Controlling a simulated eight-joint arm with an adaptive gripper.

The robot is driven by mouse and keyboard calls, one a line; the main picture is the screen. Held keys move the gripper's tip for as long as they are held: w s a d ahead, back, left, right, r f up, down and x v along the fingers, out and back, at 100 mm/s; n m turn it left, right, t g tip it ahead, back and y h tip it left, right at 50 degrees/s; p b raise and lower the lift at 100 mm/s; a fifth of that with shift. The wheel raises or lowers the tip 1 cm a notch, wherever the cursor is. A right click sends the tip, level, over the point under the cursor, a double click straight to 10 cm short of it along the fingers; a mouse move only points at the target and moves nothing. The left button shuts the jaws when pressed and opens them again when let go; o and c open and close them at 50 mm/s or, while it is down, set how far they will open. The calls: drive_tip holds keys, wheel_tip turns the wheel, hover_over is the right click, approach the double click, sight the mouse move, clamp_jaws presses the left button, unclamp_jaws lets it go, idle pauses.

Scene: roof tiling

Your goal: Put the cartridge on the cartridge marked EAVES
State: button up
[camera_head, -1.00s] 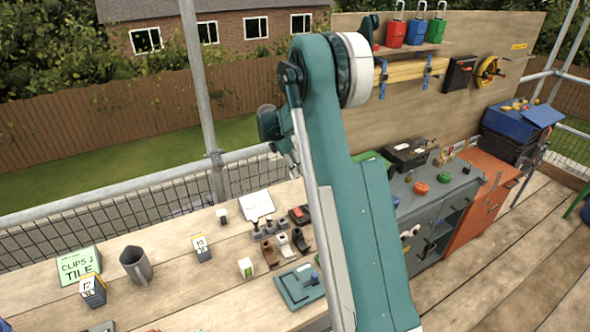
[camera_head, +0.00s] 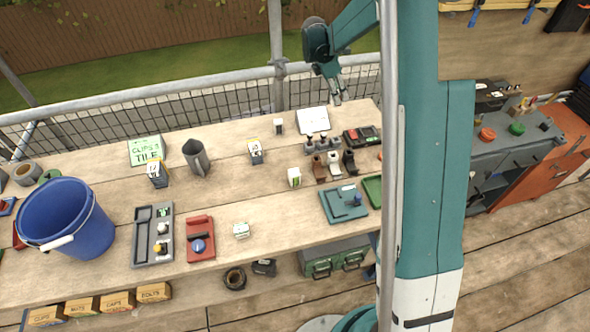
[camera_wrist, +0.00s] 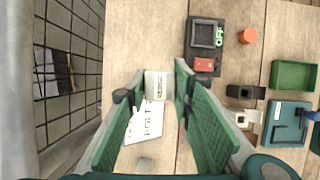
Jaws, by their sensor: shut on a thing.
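My gripper (camera_head: 337,98) is above the back of the bench, near the railing. In the wrist view its green fingers (camera_wrist: 157,84) are shut on a pale block-shaped cartridge (camera_wrist: 158,85) with a small printed label that I cannot read surely. Small cartridges with pale labels stand on the bench: one at the left (camera_head: 157,174), one in the middle (camera_head: 255,151), a white and green one (camera_head: 294,177), one at the front (camera_head: 241,230) and one near the sheet (camera_head: 279,126). I cannot tell which is marked EAVES.
A white sheet (camera_head: 312,121) lies below the gripper, beside a black and red device (camera_head: 362,136). Small upright fittings (camera_head: 320,168), a teal tray (camera_head: 343,203), a grey jug (camera_head: 196,158) and a blue bucket (camera_head: 68,218) stand on the bench. Bare wood lies between them.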

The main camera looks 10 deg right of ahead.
drive_tip(key=s+a+r+n+p, duration=0.2)
drive_tip(key=s+a+r, duration=0.1)
drive_tip(key=s+a, duration=1.05)
drive_tip(key=r+n+t+p, duration=0.1)
drive_tip(key=n+t, duration=0.1)
hover_over(294, 172)
drive_tip(key=shift+r, duration=0.15)
drive_tip(key=shift+f, duration=2.9)
drive_tip(key=shift+f, duration=0.1)
drive_tip(key=shift+f+b, duration=0.3)
drive_tip(key=shift+f, duration=1.7)
drive_tip(key=shift+f, duration=0.15)
